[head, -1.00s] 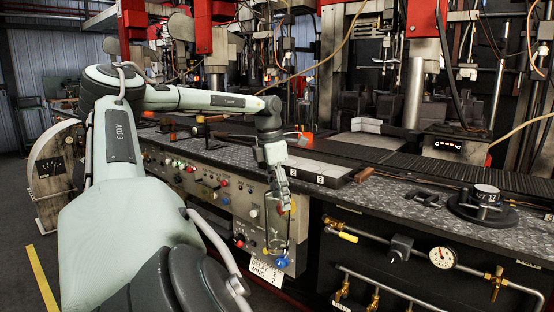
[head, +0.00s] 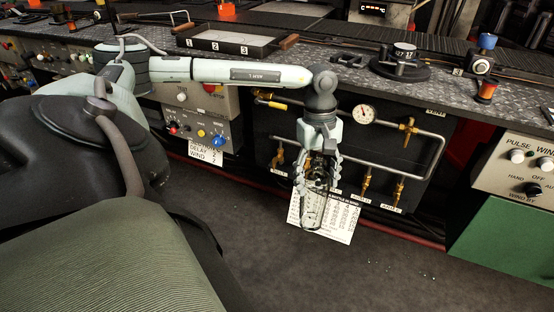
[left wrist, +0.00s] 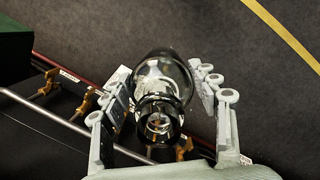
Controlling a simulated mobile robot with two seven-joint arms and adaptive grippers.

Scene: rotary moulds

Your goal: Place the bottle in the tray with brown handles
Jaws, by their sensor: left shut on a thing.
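My left gripper (head: 318,184) points down in front of the bench, shut on a clear glass bottle (head: 312,208). The bottle hangs below the bench top, over the floor, and its lower part shows below the fingers. In the left wrist view the bottle (left wrist: 160,72) sits between the two fingers, its dark ringed neck toward the camera. The tray with brown handles (head: 230,48) lies on the bench top, up and left of the gripper. It has a dark rim, numbers on its front wall and a brown handle at each end; no bottle shows in it. My right gripper is not in view.
Right of the tray on the bench stand a round black dial block (head: 400,66) and a small stand with orange and blue parts (head: 485,70). A pressure gauge (head: 363,113) and brass-valved pipes are on the bench front behind the gripper. The floor below is clear.

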